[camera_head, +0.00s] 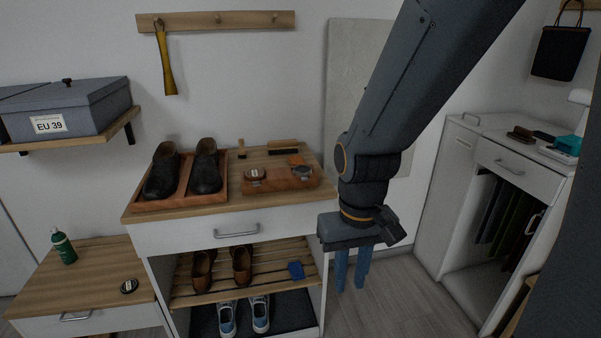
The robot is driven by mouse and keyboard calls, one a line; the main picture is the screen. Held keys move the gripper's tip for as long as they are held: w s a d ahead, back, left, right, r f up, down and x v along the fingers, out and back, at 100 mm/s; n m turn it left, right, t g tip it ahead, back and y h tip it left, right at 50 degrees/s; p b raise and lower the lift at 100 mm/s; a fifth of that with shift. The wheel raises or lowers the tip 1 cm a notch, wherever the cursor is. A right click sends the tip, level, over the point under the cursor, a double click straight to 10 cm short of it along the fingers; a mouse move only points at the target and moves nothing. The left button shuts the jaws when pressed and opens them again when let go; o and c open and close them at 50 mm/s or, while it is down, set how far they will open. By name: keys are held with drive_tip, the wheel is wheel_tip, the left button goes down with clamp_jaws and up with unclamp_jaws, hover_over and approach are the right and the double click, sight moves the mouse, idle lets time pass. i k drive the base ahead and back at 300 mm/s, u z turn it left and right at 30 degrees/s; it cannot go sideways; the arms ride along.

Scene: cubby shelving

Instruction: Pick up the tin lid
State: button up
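A flat, dark round disc with a pale mark (129,286) lies on the low wooden-topped cabinet at the left. It looks like a tin or a tin lid. Two more small round pieces are on the orange-brown tray (279,184) on the middle cabinet: a dark one with a pale label (255,174) and a dark grey one (302,171). I cannot tell for sure which is the tin lid. My gripper (351,284) hangs right of the middle cabinet, blue fingers pointing down and apart, with nothing visible between them. It is away from all three round pieces.
Black shoes (205,168) stand in a tray beside brushes (283,145). A green bottle (63,247) stands on the low cabinet (85,265). Shoes and a blue item (296,270) are on the slatted shelf. Open floor (385,300) lies before the right cabinet (455,200).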

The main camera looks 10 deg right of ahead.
sight(129, 287)
drive_tip(key=u, duration=2.45)
drive_tip(key=i, duration=1.95)
